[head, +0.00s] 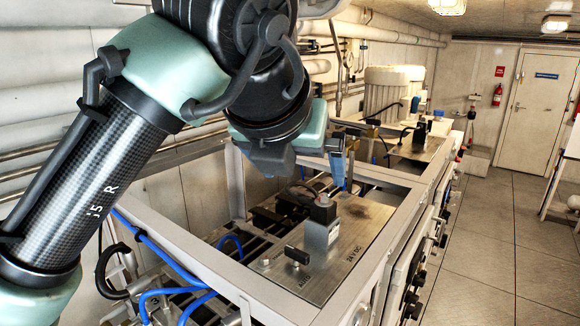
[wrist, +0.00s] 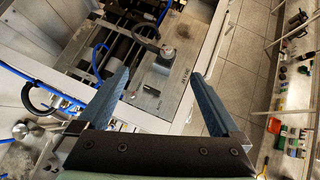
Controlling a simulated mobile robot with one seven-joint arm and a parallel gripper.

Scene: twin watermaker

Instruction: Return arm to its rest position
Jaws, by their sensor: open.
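My gripper (wrist: 157,98) is open and empty in the wrist view, its two blue fingers spread apart. In the head view my gripper (head: 343,165) hangs at the end of my bent arm, above the metal frame of the watermaker (head: 190,262). My arm hides part of the frame and wall.
Blue hoses (head: 175,293) and black pipes fill the frame's left side. White cylindrical housings (head: 385,92) stand farther back. The tiled aisle (head: 490,240) on the right is clear up to a door (head: 530,105). A shelf with small items (wrist: 285,130) stands at the right in the wrist view.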

